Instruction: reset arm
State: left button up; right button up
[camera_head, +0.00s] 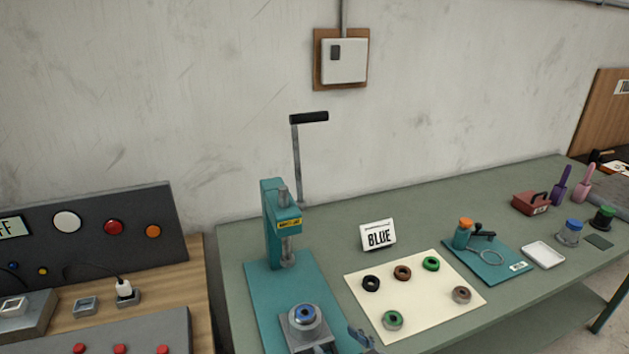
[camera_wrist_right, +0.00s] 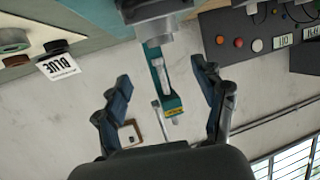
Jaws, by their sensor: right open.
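The teal arbor press (camera_head: 272,225) stands at the left of the green table, and its lever with a black handle (camera_head: 309,117) points up. A grey holder (camera_head: 305,328) with a blue ring (camera_head: 304,314) in it sits on the press base in front of the column. My right gripper (camera_head: 345,343) shows only partly at the bottom edge, beside the holder. In the right wrist view, its two dark fingers (camera_wrist_right: 162,78) are spread with nothing held between them. The press (camera_wrist_right: 170,100) appears upside down beyond them. My left gripper is not in view.
A white "BLUE" sign (camera_head: 379,235) stands behind a cream mat (camera_head: 428,318) with several coloured rings. A teal mat (camera_head: 510,268) with a small tool and a white tray (camera_head: 543,255) are further right. A button console (camera_head: 125,230) stands at left.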

jog(key=s+d+f+m+g+h, duration=0.1)
jog(key=s+d+f+g+h, duration=0.15)
jog(key=s+d, duration=0.4)
jog(key=s+d+f+m+g+h, duration=0.2)
jog(key=s+d+g, duration=0.1)
jog(key=s, duration=0.6)
jog(key=s+d+f+m+g+h, duration=0.1)
jog(key=s+d+f+g+h, duration=0.2)
jog(key=s, duration=0.5)
notch_tip(320, 180, down, 29)
jog(key=s+d+g+b, duration=0.1)
jog(key=s+g+b, duration=0.1)
jog(key=s+b, duration=0.1)
jog(key=s+d+f+b, duration=0.2)
jog(key=s+d+f, duration=0.1)
jog(key=s+f, duration=1.3)
jog(key=shift+f+g+b, duration=0.35)
jog(key=shift+f+g, duration=0.1)
jog(key=shift+f, duration=0.4)
jog(key=shift+d, duration=0.1)
